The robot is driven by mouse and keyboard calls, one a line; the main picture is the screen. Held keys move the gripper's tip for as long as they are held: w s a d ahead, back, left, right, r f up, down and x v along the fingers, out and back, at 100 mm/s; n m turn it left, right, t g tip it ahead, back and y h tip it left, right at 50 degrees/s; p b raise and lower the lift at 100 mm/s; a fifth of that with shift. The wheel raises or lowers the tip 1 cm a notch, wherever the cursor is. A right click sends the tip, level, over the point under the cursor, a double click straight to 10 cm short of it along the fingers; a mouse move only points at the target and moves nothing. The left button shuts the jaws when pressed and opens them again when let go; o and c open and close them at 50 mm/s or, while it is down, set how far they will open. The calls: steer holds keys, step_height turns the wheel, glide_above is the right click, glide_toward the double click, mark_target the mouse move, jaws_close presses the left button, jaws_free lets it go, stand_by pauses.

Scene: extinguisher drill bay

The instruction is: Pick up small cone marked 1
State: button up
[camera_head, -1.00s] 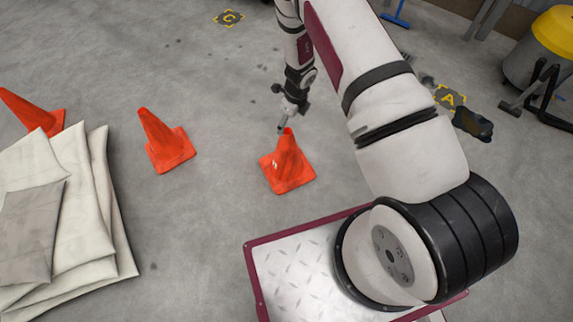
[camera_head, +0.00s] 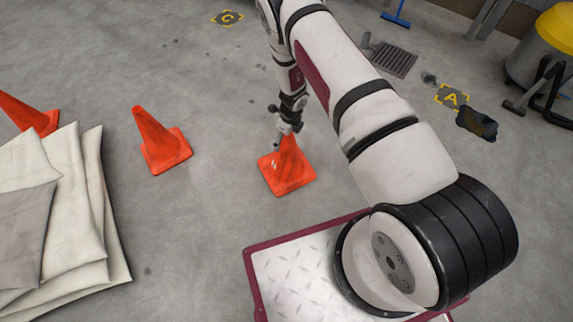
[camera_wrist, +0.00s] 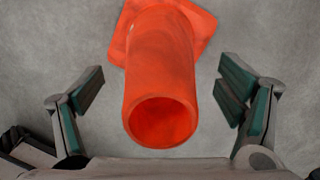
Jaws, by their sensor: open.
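A small orange cone (camera_head: 287,173) stands upright on the floor in front of my base, with part of a white mark on its side; I cannot read the mark fully. My gripper (camera_head: 282,135) is at the cone's top in the head view and partly hides it. In the wrist view the cone (camera_wrist: 160,75) lies between the two open fingers of my gripper (camera_wrist: 168,95), its hollow top toward the camera. Gaps show on both sides, and neither finger appears to touch it.
Another orange cone (camera_head: 161,143) stands to the left, and a third (camera_head: 30,112) stands at the far left behind a stack of folded pale cloths (camera_head: 85,200). A floor drain (camera_head: 393,60), a dark object (camera_head: 477,123) and a yellow-topped machine (camera_head: 545,55) are at the right.

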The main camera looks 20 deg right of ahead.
step_height(320, 180, down, 2)
steer(key=shift+w+a+f, duration=0.1)
steer(key=shift+f, duration=0.1)
steer(key=shift+r, duration=0.1)
steer(key=c, duration=1.8)
steer(key=shift+r, duration=0.15)
